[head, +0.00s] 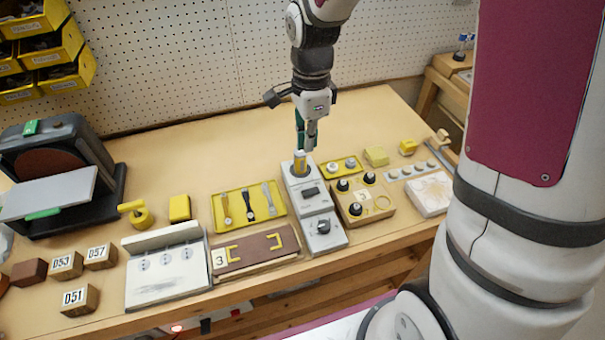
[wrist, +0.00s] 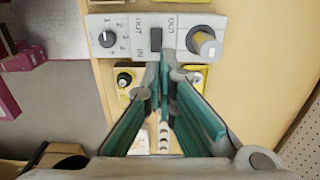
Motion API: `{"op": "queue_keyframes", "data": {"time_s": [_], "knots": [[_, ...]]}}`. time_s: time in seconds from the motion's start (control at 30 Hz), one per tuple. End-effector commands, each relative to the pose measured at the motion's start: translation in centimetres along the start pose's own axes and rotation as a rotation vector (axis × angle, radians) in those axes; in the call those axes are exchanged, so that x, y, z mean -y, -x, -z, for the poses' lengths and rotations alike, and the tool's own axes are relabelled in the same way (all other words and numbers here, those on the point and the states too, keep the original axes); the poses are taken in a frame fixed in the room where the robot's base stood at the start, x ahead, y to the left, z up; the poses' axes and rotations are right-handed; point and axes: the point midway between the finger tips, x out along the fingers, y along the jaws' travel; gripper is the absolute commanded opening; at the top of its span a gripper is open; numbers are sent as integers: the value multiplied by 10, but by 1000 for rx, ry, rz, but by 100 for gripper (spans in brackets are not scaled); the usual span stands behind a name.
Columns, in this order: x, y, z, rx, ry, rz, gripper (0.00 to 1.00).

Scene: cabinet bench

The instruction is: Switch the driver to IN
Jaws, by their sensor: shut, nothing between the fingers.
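The driver is a light grey box, and in the head view its casing (head: 292,183) stands near the middle of the bench. A dark rocker switch (head: 310,191) sits in its middle, also clear in the wrist view (wrist: 156,39), with OUT and IN printed beside it. I cannot tell which side is pressed. A grey and yellow cylinder (wrist: 206,44) is at one end and a dial (wrist: 107,39) numbered 1 to 4 at the other. My gripper (head: 306,146) is shut and empty, pointing down above the driver's cylinder end. In the wrist view its fingertips (wrist: 165,58) appear beside the rocker, apparently above the box.
A yellow tray (head: 233,211) with tools lies left of the driver. A wooden box (head: 377,207) with black knobs stands close on its right. The bench behind the driver is clear up to the pegboard.

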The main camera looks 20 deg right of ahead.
Motion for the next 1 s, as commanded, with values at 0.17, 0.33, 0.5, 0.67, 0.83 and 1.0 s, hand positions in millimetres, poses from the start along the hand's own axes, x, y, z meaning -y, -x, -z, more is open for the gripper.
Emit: {"op": "queue_keyframes", "data": {"time_s": [0.17,0.33,0.5,0.67,0.83,1.0], "knots": [[0,0,0,0,0,1,0],[0,-2,0,0,1,0,0],[-1,-20,0,1,1,-2,0],[-2,-51,0,1,2,-6,0],[-1,-84,0,1,3,-5,0],[-1,-114,0,1,2,-3,0]]}}
